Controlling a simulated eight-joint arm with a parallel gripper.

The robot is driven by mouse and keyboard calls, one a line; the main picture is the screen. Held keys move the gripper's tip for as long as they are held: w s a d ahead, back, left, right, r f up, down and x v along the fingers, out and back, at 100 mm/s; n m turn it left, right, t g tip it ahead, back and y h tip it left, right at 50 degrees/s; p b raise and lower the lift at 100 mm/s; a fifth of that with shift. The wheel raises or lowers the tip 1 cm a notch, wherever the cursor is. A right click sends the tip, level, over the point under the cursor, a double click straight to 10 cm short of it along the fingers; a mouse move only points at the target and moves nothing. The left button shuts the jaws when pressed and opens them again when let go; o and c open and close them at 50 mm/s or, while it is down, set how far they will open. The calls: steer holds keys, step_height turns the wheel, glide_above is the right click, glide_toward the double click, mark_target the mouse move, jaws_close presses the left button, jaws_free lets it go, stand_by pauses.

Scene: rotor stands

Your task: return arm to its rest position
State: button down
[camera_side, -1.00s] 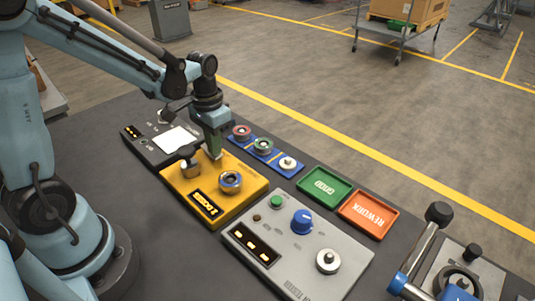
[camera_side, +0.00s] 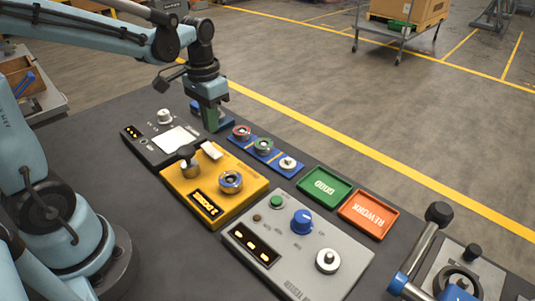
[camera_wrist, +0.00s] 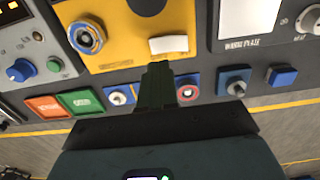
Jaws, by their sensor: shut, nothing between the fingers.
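My gripper (camera_side: 211,128) hangs shut and empty, pointing down, behind the yellow station in the side view. In the wrist view its dark green fingers (camera_wrist: 158,72) are together, with nothing between them.
Blue stands (camera_side: 266,155) hold small rotors right of my gripper. A green GOOD tray (camera_side: 325,188) and an orange REWORK tray (camera_side: 367,216) lie farther right. A grey tester (camera_side: 325,240) is in front; a grey panel (camera_side: 147,146) is at left.

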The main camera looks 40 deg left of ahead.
steer(key=shift+r, duration=0.2)
steer(key=s+d+r+t, duration=0.2)
steer(key=s+d+t, duration=0.3)
steer(key=d+t, duration=0.1)
steer(key=shift+d+r+t, duration=0.15)
steer(key=shift+d+t, duration=0.05)
steer(key=shift+t, duration=0.4)
